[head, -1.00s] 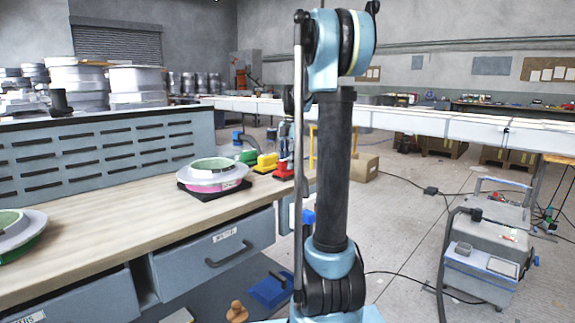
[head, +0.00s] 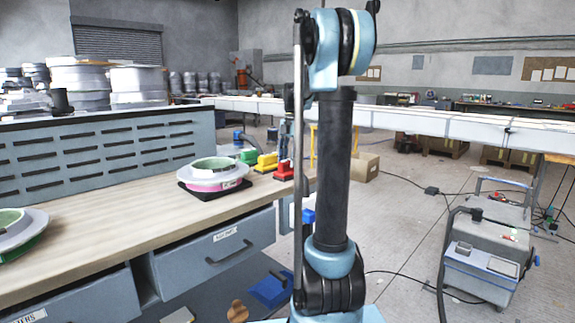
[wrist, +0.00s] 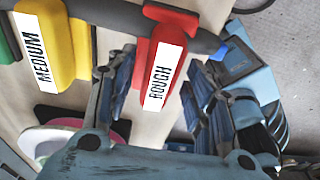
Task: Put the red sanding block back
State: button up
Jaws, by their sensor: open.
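The red sanding block (wrist: 162,70), with a white label reading ROUGH, lies between the two fingers of my gripper (wrist: 160,82) in the wrist view. The fingers are spread, one on each side of it; whether either touches it I cannot tell. In the head view the red block (head: 284,171) is at the right end of the wooden bench (head: 130,215), partly hidden. My gripper there is mostly hidden behind my arm. A yellow block (wrist: 58,45) labelled MEDIUM stands to its left, with a green block (wrist: 8,40) beyond.
A round mould (head: 213,178) on a dark base sits on the bench, left of the blocks. Another mould (head: 20,235) is at the left edge. Drawers (head: 215,255) are below the benchtop. A grey cart (head: 485,255) stands on the floor at right.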

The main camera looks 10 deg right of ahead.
notch_tip(320, 180, up, 11)
jog(key=w+d, duration=0.1)
jog(key=s+f+m+t, duration=0.1)
jog(key=s+f+m, duration=0.3)
jog(key=s, duration=0.3)
jog(key=s+a+f+m, duration=0.1)
jog(key=s+f+m, duration=0.35)
jog(key=s, duration=0.25)
jog(key=s+f+m+t, duration=0.1)
jog(key=s+f+m, duration=0.2)
jog(key=s+m, duration=0.3)
jog(key=s+f+m+t+h, duration=0.1)
jog(key=s+f+m, duration=0.9)
jog(key=s+f, duration=0.6)
notch_tip(320, 180, down, 3)
jog(key=shift+a, duration=0.25)
jog(key=shift+d+m, duration=0.1)
jog(key=shift+m, duration=0.15)
